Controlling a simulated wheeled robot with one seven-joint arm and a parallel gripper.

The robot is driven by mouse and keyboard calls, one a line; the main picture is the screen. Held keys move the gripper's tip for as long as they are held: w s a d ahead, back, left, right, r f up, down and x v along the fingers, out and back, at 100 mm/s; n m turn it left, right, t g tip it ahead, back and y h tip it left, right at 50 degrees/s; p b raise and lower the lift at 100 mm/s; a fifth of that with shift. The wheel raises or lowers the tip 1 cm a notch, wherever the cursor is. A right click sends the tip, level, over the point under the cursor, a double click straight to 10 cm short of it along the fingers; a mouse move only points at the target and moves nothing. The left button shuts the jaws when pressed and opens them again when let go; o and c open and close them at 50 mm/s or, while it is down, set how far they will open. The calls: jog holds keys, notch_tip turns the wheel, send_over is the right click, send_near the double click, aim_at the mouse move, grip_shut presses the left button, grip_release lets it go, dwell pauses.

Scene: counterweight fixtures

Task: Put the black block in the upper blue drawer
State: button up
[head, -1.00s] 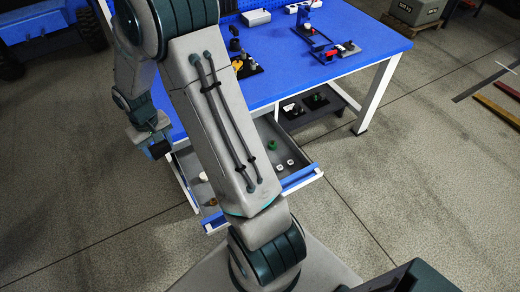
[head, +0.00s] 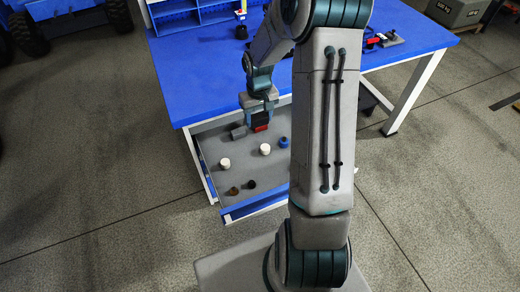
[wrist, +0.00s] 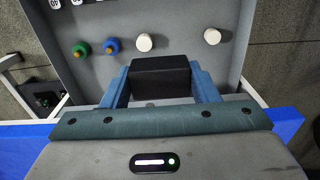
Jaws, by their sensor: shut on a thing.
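My gripper (head: 260,112) is shut on the black block (wrist: 160,77), which sits between the two blue fingers in the wrist view. In the head view the black block (head: 259,121) is a small dark shape under the fingers. The open drawer (head: 205,175) has a grey inside and a blue front edge (head: 258,206). My gripper is above the rear part of this drawer. The drawer floor (wrist: 185,25) shows beyond the block in the wrist view. I cannot tell whether the block touches the floor.
The drawer holds white pieces (head: 224,163), a blue piece (head: 283,142), a grey block (head: 238,132), a red piece (head: 262,128) and small dark pieces. The green piece (wrist: 81,49) shows in the wrist view. The blue tabletop (head: 200,70) overhangs the drawer's rear. The drawer's front middle has free room.

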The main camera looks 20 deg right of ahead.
jog(key=d+f+b, duration=0.9)
jog(key=f, duration=0.3)
jog(key=b, duration=0.2)
send_over(275, 181)
notch_tip(275, 181, down, 7)
jog(key=shift+d+r, duration=0.15)
jog(key=shift+r, duration=0.05)
jog(key=shift+f+b, duration=0.4)
jog(key=shift+f, duration=1.7)
jog(key=o, duration=0.6)
jog(key=shift+f, duration=0.1)
jog(key=o, duration=0.4)
